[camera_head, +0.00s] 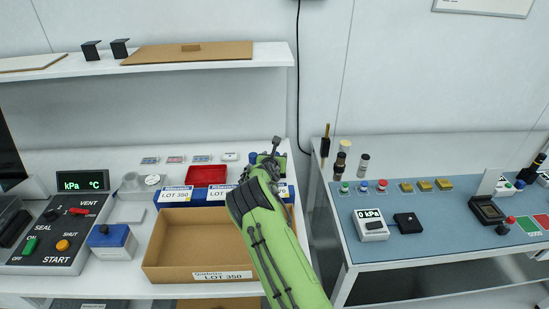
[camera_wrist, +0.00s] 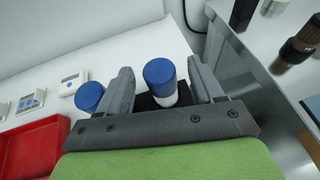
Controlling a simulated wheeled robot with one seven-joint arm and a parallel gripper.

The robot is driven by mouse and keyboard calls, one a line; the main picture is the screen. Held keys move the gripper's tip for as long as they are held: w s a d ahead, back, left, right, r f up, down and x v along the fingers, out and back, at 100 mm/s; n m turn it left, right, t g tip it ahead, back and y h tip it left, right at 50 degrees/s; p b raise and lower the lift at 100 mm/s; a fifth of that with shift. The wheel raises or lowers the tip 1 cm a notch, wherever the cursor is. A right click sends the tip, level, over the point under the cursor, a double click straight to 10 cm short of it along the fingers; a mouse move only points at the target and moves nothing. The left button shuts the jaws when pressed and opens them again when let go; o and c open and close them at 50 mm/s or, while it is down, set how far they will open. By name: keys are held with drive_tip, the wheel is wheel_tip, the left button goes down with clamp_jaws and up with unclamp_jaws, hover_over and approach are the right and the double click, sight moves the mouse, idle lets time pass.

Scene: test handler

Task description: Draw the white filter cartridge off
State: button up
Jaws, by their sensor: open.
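In the wrist view, an upright cylinder with a blue top and a white lower body (camera_wrist: 164,98) stands at a small black base; it looks to be the white filter cartridge. My gripper (camera_wrist: 160,66) is open, with one grey finger on each side of the cylinder and visible gaps between. A second blue-topped piece (camera_wrist: 89,95) is just outside the left finger. In the head view my gripper (camera_head: 269,154) is over the back right of the left bench, and my green arm hides most of that spot. A blue top (camera_head: 253,157) shows beside it.
A red tray (camera_head: 206,174) and a cardboard box (camera_head: 166,249) lie left of my arm. A control panel (camera_head: 50,243) is at far left. A gap separates this bench from the blue-topped bench (camera_head: 440,234) on the right. A shelf (camera_head: 150,64) hangs above.

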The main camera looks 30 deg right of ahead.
drive_tip(key=shift+c, duration=0.4)
drive_tip(key=c, duration=1.1)
drive_tip(key=shift+o, duration=0.2)
drive_tip(key=shift+r, duration=0.1)
drive_tip(key=shift+r+p, duration=0.45)
drive_tip(key=shift+r, duration=0.1)
drive_tip(key=shift+r+p, duration=0.85)
drive_tip(key=shift+r, duration=0.45)
